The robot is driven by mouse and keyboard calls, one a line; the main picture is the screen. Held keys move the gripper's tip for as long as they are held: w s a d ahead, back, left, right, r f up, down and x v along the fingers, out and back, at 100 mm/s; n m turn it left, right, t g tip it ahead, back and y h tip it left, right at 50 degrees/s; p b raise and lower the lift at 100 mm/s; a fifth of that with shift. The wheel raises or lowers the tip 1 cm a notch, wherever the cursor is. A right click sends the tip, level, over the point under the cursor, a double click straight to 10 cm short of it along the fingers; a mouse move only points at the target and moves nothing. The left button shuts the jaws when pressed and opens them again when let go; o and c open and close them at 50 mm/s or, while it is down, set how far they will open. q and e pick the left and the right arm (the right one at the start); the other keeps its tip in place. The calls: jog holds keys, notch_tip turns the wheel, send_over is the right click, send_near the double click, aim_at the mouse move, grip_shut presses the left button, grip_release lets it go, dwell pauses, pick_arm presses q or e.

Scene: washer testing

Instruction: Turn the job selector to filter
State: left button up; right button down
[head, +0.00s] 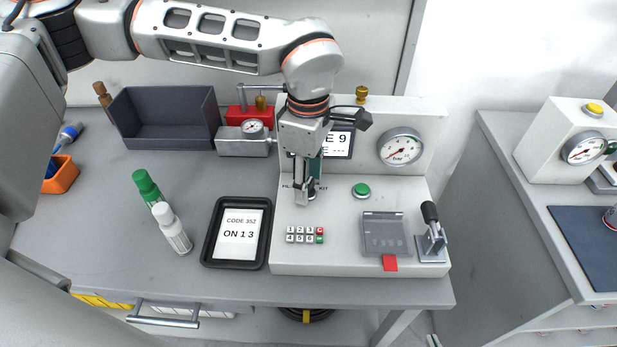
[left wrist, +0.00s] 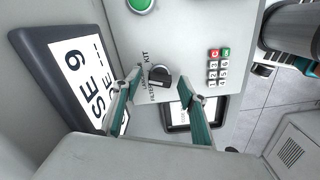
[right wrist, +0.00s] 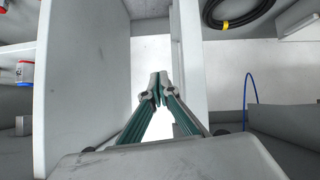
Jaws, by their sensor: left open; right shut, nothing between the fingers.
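The job selector (left wrist: 160,77) is a black knob on the light grey test panel, with the words FILTER (left wrist: 152,92), a partly hidden middle label and KIT (left wrist: 146,57) printed beside it. My left gripper (left wrist: 161,82) is open, with one finger on either side of the knob. I cannot tell whether the fingers touch it, or which label it points to. In the head view my left gripper (head: 307,190) comes down from above and mostly hides the knob. My right gripper (right wrist: 158,90) is shut and empty, seen only in its wrist view, low down by grey cabinet walls.
On the panel are a screen (head: 338,144), a gauge (head: 400,147), a green button (head: 361,190), a keypad (head: 305,235) and a lever clamp (head: 431,233). A black-framed card (head: 238,262) reads CODE 352, ON 1 3. Green and white bottles (head: 172,228) stand on the left.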

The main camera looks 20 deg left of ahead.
pick_arm(q)
jog(key=c, duration=1.1)
jog(key=n+p, duration=0.1)
jog(key=n, duration=0.3)
jog(key=shift+r, duration=0.15)
jog(key=n, duration=0.3)
jog(key=shift+n, duration=0.3)
jog(key=n, duration=0.4)
jog(key=shift+p, duration=0.35)
jog(key=shift+n, duration=2.1)
